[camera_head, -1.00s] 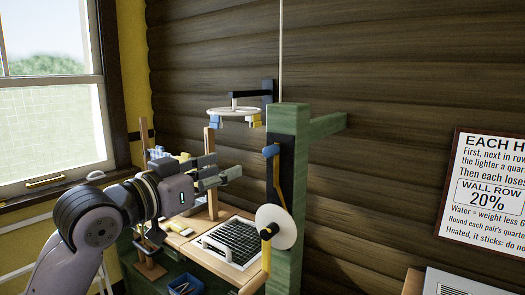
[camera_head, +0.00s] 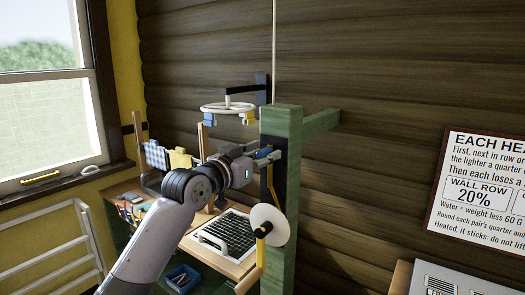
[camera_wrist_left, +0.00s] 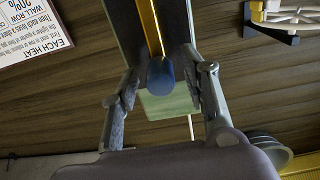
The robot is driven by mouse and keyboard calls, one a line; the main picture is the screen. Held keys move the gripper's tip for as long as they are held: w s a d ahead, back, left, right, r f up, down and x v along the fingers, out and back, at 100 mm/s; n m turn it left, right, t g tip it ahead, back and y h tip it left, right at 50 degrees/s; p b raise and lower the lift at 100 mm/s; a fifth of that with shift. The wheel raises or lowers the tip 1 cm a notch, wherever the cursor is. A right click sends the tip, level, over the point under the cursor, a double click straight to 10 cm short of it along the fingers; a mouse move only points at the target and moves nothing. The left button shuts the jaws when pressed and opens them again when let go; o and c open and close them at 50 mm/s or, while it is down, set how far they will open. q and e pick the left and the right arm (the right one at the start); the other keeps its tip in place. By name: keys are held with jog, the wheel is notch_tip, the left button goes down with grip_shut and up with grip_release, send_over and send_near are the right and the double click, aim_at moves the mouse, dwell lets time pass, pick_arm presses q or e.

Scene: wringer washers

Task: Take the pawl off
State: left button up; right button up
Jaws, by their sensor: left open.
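The pawl seems to be the yellow bar (camera_head: 271,183) with a blue end, on a dark plate on the green post (camera_head: 285,125). In the left wrist view the blue end (camera_wrist_left: 161,76) of the yellow bar (camera_wrist_left: 151,28) lies between the fingers, with a gap on each side. My left gripper (camera_head: 265,156) is at the post, open around the blue end and not closed on it. In the head view its fingers partly hide the blue end. My right gripper is not in view.
Below the bar are a white disc (camera_head: 269,225) and a yellow handle. A ring with hanging clips (camera_head: 228,109) is above my left arm. The workbench (camera_head: 125,190) holds a black grid panel (camera_head: 233,231). A blue bin (camera_head: 182,278) sits lower.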

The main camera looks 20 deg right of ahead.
pick_arm(q)
jog(key=shift+w+d, duration=0.1)
jog(key=shift+w, duration=0.05)
jog(key=shift+c, duration=0.4)
grip_shut()
dwell(0.5)
